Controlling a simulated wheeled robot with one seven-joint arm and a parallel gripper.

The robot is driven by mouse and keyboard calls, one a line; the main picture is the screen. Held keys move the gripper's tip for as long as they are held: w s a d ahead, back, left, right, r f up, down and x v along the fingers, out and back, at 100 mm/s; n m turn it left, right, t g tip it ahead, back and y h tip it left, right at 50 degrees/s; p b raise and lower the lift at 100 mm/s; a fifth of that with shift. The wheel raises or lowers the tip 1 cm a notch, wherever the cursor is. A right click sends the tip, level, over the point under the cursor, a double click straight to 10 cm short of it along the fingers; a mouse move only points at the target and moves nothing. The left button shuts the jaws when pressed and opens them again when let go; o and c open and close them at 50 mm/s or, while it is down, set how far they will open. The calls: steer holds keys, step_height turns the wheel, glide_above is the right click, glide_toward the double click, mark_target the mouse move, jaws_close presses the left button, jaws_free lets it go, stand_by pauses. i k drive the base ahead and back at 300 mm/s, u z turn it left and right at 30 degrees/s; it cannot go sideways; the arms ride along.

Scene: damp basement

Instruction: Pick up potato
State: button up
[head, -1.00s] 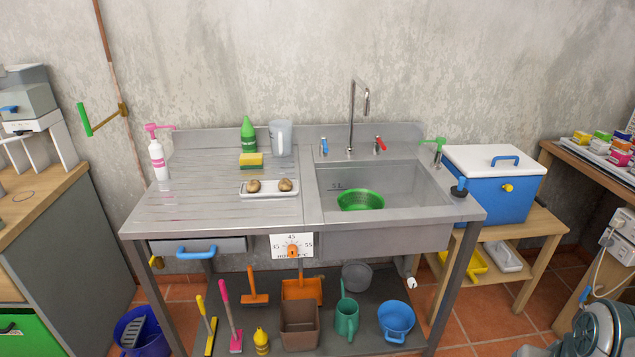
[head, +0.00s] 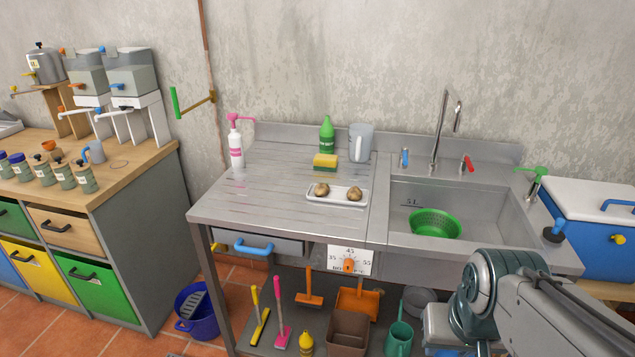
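Two brown potatoes, the left one (head: 322,190) and the right one (head: 354,194), lie apart on a small white tray (head: 338,202). The tray rests on the ribbed steel drainboard (head: 270,190), left of the sink basin. My arm shows at the lower right of the head view, in front of the sink unit and well away from the potatoes. My gripper is outside the picture, so its state does not show.
A yellow-green sponge (head: 325,160), green bottle (head: 327,134) and grey jug (head: 360,142) stand behind the tray. A pink-topped bottle (head: 236,150) stands at the left. The sink holds a green colander (head: 435,223). The drainboard's front left is clear.

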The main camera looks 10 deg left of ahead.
mark_target(355, 193)
steer(key=z, duration=0.05)
steer(key=i, duration=1.15)
steer(key=z, duration=0.7)
